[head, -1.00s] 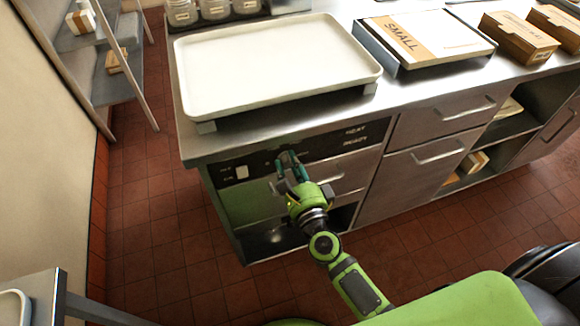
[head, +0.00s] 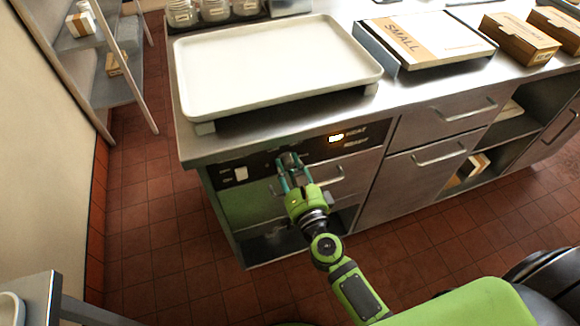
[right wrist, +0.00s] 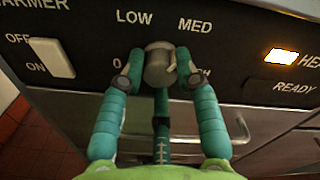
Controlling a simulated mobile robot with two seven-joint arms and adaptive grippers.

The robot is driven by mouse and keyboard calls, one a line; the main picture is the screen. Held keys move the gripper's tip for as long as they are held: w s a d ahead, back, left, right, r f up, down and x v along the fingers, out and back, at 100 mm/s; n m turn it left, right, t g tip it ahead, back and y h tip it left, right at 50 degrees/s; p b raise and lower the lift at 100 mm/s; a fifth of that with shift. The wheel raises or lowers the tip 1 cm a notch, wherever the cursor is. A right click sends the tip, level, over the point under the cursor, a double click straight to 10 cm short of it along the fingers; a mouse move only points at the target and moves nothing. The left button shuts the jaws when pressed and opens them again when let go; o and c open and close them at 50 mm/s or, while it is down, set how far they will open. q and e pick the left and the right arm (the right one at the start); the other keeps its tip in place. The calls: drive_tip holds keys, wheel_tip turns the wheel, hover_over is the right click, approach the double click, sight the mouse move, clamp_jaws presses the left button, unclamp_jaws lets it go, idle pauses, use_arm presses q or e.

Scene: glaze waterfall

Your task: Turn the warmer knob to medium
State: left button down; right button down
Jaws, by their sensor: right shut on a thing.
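The warmer knob (right wrist: 157,68) is a grey cylinder on the dark control panel (right wrist: 90,35), centred in the right wrist view. Labels 0, LOW and MED show around it; HIGH is partly hidden by a finger. A small pale mark sits at the knob's right side, but I cannot tell for certain which label it points to. My right gripper (right wrist: 157,72) has its teal fingers on both sides of the knob and is shut on it. In the head view the right gripper (head: 290,162) covers most of the knob. My left gripper is not in view.
A white rocker switch (right wrist: 52,57) sits left of the knob between OFF and ON. The HEAT lamp (right wrist: 281,57) glows at the right; READY is unlit. A white tray (head: 275,65) rests above the panel.

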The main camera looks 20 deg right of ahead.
drive_tip(key=shift+r, duration=0.1)
drive_tip(key=c, duration=0.9)
unclamp_jaws()
drive_tip(key=shift+w, duration=0.1)
drive_tip(key=s, duration=1.2)
drive_tip(key=shift+d, duration=0.2)
